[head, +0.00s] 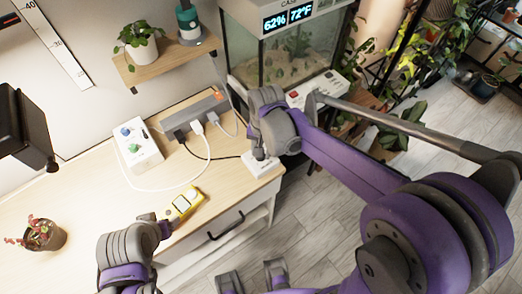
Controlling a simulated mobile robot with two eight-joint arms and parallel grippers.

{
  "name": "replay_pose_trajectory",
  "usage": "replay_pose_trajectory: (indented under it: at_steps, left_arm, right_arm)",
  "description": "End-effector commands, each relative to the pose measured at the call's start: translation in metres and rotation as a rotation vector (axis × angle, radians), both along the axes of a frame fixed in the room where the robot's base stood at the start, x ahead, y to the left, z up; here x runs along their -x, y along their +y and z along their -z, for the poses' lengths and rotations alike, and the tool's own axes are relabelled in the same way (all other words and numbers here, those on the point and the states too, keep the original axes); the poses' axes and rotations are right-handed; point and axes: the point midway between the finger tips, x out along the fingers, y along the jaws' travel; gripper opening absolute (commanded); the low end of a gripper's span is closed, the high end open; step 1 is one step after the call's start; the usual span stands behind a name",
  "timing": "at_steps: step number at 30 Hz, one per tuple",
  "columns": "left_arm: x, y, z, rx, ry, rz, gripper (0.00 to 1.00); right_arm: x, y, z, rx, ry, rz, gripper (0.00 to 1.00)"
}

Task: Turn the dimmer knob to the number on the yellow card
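A small yellow item (186,203) with pale patches lies near the table's front edge; I cannot tell if it is the yellow card, and no number is readable. A white box (262,167) sits at the table's right end, mostly hidden under my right gripper (261,153), so I cannot make out a knob there. My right gripper points down at it; its fingertips are hidden, and I cannot tell if they touch. My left gripper (158,224) is low in the picture beside the yellow item; its fingers are too unclear to tell open from shut.
A white box with blue and green knobs (138,146) stands near the wall. A grey power strip (195,117) with plugs and cables lies behind. A potted plant (43,235) is at left. A glass tank (290,55) and a red-button panel (318,88) are at the back.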

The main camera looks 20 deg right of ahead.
Motion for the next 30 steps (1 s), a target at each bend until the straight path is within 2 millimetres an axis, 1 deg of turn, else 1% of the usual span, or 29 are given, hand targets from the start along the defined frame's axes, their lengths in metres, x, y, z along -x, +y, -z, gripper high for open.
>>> replay_pose_trajectory:
  at_steps: [9, 24, 25, 29, 30]
  left_arm:
    - [0.0004, 0.0000, 0.0017, 0.000, 0.001, 0.000, 0.69]
    - [0.0005, 0.0000, 0.0018, 0.000, 0.001, 0.000, 0.69]
    - [0.0004, 0.0000, 0.0017, 0.000, 0.001, 0.000, 0.69]
    - [0.0005, 0.0000, 0.0018, 0.000, 0.001, 0.000, 0.69]
    - [0.0004, 0.0000, 0.0019, 0.000, 0.001, 0.000, 0.69]
  right_arm:
    - [-0.0003, 0.0001, -0.0004, 0.000, -0.001, 0.101, 0.00]
    - [-0.0003, 0.0000, -0.0006, 0.000, -0.001, 0.115, 0.00]
    - [-0.0003, 0.0000, -0.0006, 0.000, -0.001, 0.114, 0.44]
    - [-0.0001, -0.0001, -0.0004, 0.001, -0.001, 0.114, 0.67]
    - [-0.0001, -0.0001, -0.0004, 0.001, -0.001, 0.114, 0.68]
